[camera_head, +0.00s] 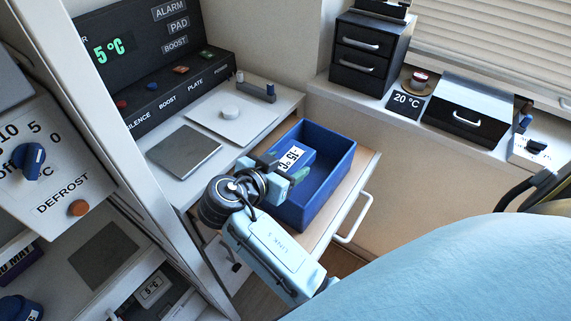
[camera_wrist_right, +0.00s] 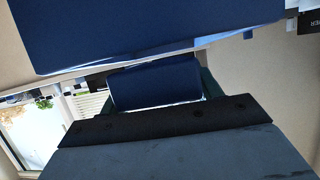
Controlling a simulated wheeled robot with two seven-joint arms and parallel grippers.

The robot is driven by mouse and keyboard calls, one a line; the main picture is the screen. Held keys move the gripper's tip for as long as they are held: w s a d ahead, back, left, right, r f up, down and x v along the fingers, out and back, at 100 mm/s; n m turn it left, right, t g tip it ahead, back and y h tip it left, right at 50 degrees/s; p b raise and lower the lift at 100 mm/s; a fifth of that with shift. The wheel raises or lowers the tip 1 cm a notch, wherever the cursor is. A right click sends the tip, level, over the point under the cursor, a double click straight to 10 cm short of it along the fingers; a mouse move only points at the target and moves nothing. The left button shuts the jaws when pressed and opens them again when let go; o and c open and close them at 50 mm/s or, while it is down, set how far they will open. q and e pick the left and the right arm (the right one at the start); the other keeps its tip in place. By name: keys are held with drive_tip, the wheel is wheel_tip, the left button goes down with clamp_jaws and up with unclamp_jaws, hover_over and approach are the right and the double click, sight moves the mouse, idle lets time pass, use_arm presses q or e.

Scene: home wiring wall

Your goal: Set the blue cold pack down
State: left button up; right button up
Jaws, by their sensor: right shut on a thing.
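The blue cold pack (camera_head: 308,158), with a white "-15°C" label, is between the fingers of my right gripper (camera_head: 278,172). In the head view it overlaps the left part of an open blue bin (camera_head: 330,196); I cannot tell whether it touches the bin. In the right wrist view the pack (camera_wrist_right: 155,84) sits between the fingertips of the right gripper (camera_wrist_right: 158,98), and a large blue surface, apparently the bin (camera_wrist_right: 150,35), fills the top. My left gripper is not in view.
The bin stands on a pulled-out wooden drawer (camera_head: 368,160) with a white handle. A sill at the back holds black boxes (camera_head: 468,110).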

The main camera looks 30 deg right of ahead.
drive_tip(key=shift+f+b, duration=0.45)
drive_tip(key=shift+f, duration=0.15)
drive_tip(key=o, duration=1.1)
drive_tip(key=shift+o, duration=0.2)
drive_tip(key=shift+r, duration=0.15)
drive_tip(key=shift+r+p, duration=0.3)
drive_tip(key=shift+p, duration=0.15)
drive_tip(key=shift+r+p, duration=0.4)
drive_tip(key=shift+r, duration=0.1)
drive_tip(key=b+v, duration=0.1)
drive_tip(key=v, duration=0.6)
drive_tip(key=shift+a+f, duration=0.2)
drive_tip(key=shift+a, duration=0.05)
drive_tip(key=shift+s, duration=0.1)
